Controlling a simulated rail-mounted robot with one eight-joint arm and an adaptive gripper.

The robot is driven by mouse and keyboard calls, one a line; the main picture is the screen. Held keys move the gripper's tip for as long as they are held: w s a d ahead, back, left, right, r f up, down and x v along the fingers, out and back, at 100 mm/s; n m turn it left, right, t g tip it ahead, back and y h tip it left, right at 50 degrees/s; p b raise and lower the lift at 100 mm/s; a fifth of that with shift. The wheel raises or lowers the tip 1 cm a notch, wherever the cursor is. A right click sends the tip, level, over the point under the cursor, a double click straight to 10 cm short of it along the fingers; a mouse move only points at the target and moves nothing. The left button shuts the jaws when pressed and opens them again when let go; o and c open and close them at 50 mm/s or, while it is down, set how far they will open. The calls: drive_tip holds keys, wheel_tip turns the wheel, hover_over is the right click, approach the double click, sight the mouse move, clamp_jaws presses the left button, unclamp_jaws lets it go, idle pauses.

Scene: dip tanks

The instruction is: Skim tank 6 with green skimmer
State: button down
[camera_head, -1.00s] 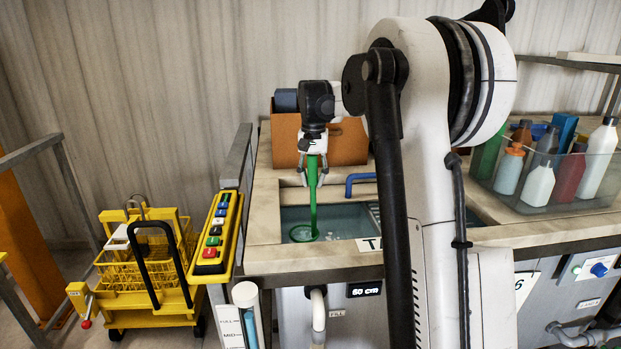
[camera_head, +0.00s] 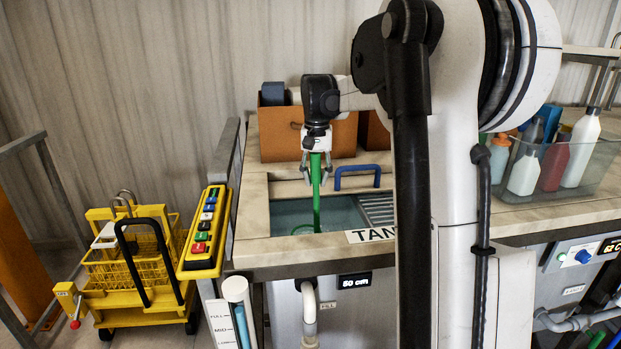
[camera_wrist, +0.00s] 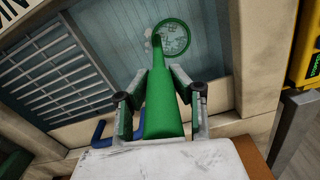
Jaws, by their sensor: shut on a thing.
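My gripper (camera_head: 317,178) is shut on the handle of the green skimmer (camera_head: 316,205), which hangs nearly upright over the open tank (camera_head: 345,239). In the wrist view the jaws (camera_wrist: 163,100) hold the green handle from both sides. The skimmer's round mesh hoop (camera_wrist: 173,38) lies at the tank's water, near the front wall. Whether it is under the surface is hard to tell.
A slatted grate (camera_head: 377,208) fills the tank's right side, and a blue handle (camera_head: 357,170) stands at its back rim. Brown boxes (camera_head: 280,135) stand behind. A yellow button panel (camera_head: 205,232) and yellow basket cart (camera_head: 135,265) are left. A clear bin (camera_head: 580,165) holds bottles at right.

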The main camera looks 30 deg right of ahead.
drive_tip(key=shift+s+d, duration=2.3)
drive_tip(key=shift+d, duration=2.45)
drive_tip(key=a, duration=1)
drive_tip(key=shift+w, duration=0.45)
drive_tip(key=a, duration=0.6)
drive_tip(key=shift+a, duration=0.35)
wheel_tip(320, 180, up, 15)
drive_tip(key=p, duration=0.9)
